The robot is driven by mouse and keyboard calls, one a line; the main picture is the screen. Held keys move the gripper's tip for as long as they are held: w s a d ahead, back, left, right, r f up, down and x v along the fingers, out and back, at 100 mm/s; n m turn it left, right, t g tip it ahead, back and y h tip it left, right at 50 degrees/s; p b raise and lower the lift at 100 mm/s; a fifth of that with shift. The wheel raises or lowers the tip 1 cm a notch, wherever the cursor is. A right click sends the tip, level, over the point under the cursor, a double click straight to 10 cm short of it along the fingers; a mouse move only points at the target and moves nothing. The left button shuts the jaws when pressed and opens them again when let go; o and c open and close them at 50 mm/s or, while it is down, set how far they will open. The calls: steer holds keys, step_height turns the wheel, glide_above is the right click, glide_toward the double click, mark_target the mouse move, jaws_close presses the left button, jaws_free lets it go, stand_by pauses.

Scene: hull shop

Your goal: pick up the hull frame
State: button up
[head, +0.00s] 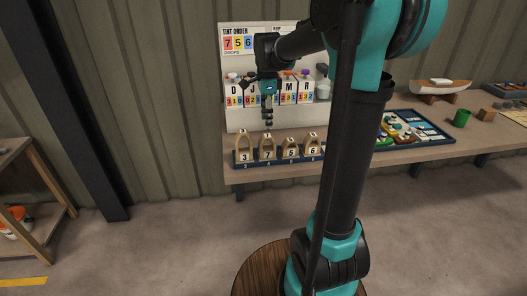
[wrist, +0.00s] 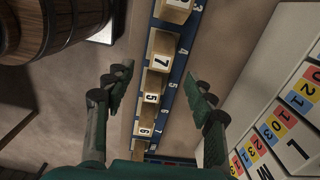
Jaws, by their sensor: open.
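Several pale wooden hull frames stand in a row in a blue rack (head: 278,161) at the bench's front edge. From left they are the frame numbered 3 (head: 245,145), the frame numbered 7 (head: 268,143), the frame numbered 5 (head: 290,143) and the frame numbered 6 (head: 312,140). My gripper (head: 268,122) points down, above and apart from the frame numbered 7. In the wrist view my gripper (wrist: 162,88) is open and empty. Its fingers spread either side of the row, with the frames numbered 7 (wrist: 163,43) and 5 (wrist: 154,86) showing between or just beyond them.
A tint order board (head: 238,63) stands behind the rack, with lettered, numbered cards close behind my gripper. To the right are a tray (head: 440,138), a green cup (head: 461,118) and a model boat (head: 440,87). A wooden shelf (head: 50,215) stands at far left. The floor between is clear.

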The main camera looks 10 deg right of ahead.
mark_target(267, 146)
steer(key=f, duration=1.2)
steer(key=shift+w+d+f, duration=0.15)
steer(key=shift+d+f, duration=0.05)
steer(key=shift+f, duration=0.2)
jaws_close()
steer(key=shift+r, duration=0.1)
